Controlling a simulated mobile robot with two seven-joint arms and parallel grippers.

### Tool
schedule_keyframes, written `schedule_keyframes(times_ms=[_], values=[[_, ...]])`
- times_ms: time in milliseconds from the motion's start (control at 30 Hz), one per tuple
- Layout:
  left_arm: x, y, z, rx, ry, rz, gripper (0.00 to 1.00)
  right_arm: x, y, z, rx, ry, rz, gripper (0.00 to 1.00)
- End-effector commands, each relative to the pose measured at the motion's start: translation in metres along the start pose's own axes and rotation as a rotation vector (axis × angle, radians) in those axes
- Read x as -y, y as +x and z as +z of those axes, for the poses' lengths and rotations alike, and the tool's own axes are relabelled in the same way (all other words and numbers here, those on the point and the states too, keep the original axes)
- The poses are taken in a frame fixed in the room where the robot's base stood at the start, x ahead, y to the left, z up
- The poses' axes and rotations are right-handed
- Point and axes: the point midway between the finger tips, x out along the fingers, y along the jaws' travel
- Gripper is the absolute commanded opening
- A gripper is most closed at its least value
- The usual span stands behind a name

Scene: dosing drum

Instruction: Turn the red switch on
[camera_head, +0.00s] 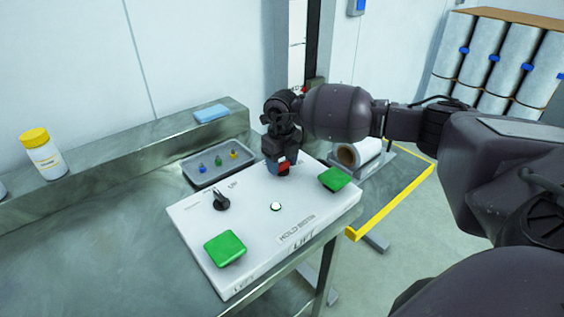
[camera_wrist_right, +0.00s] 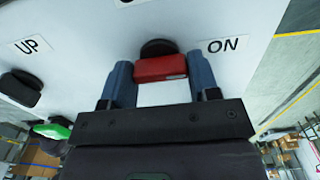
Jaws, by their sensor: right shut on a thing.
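The red switch (camera_wrist_right: 160,68) sits on a black round base on the white control panel (camera_head: 188,218). The "ON" label is printed to its right in the right wrist view. My right gripper (camera_wrist_right: 151,80) has its two blue fingers on either side of the switch's red handle, shut on it. In the head view the right gripper (camera_head: 279,167) reaches down at the panel's far right part, and a bit of red shows there. The handle lies crosswise between the fingers in the wrist view. My left gripper does not show.
The panel also has a black switch (camera_head: 221,200) near "UP", two green pads (camera_head: 225,248) (camera_head: 334,179) and a small round button (camera_head: 276,206). A grey tray (camera_head: 190,172) with small coloured items stands behind. A white roll (camera_head: 358,152) lies at the right.

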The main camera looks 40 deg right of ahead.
Motion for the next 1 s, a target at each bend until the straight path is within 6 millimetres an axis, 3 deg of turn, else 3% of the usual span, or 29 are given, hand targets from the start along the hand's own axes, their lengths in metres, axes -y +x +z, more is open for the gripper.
schedule_keyframes(times_ms=[33,167,533,1000], values=[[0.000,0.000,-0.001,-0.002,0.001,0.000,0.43,0.000,0.000,0.000,0.000,0.003,0.000,0.60],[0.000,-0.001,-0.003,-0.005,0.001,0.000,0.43,0.000,0.000,0.000,0.000,0.002,0.000,0.80],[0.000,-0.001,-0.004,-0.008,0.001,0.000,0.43,0.000,-0.005,0.000,0.001,0.000,0.000,0.81],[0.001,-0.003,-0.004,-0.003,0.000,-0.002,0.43,0.000,-0.082,0.000,0.003,0.000,0.000,0.81]])
